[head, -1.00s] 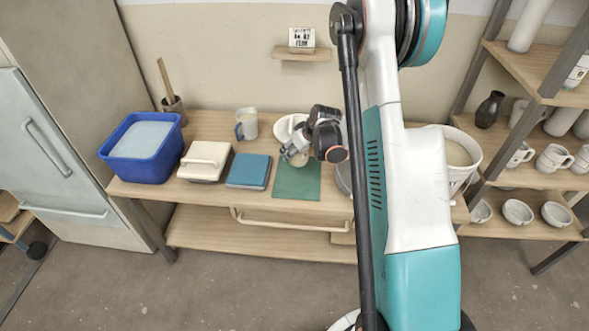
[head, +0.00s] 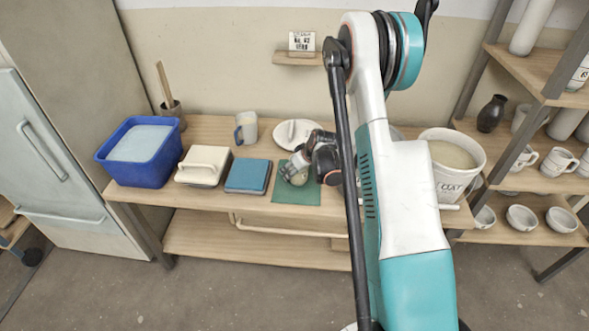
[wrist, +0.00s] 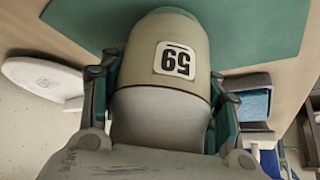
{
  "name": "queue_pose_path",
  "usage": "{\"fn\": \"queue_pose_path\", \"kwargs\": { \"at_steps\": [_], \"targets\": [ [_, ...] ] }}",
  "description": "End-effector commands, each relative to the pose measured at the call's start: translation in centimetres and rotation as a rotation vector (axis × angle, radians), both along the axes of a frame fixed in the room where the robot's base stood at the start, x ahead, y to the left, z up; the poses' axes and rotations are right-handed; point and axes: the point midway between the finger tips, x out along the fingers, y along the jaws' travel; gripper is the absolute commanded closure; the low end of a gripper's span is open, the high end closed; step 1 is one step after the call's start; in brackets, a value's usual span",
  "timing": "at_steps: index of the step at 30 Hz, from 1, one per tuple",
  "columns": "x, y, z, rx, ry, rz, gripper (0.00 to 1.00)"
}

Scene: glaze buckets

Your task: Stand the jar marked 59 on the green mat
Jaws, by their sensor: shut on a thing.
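The jar marked 59 (wrist: 178,30) is beige above and grey-white below, and its label reads upside down in the wrist view. My gripper (wrist: 160,105) is shut on the jar, with a finger on each side. In the head view, my gripper (head: 299,166) and the jar (head: 297,177) are over the green mat (head: 292,197), towards its back half. The mat also shows in the wrist view (wrist: 270,35) past the jar. I cannot tell whether the jar touches the mat; its far end hides the contact.
Left of the mat are a blue-topped box (head: 248,174), a cream lidded box (head: 203,163) and a blue tub (head: 140,172). Behind it are a round white lid (head: 284,133) and a mug (head: 246,127). A white bucket (head: 455,180) stands to the right, beyond my arm.

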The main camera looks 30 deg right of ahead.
Motion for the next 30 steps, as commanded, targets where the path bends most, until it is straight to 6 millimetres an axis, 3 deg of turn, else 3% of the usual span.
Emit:
{"fn": "queue_pose_path", "kwargs": {
  "at_steps": [1,3,16,30],
  "targets": [
    [0.0,0.0,0.0,0.000,0.000,0.000,0.37],
    [0.0,0.0,0.0,0.000,0.000,0.000,0.23],
    [-0.1,0.0,0.4,0.000,0.000,0.000,0.23],
    [-4.6,-0.9,7.8,0.000,0.001,-0.001,0.23]
  ]
}}
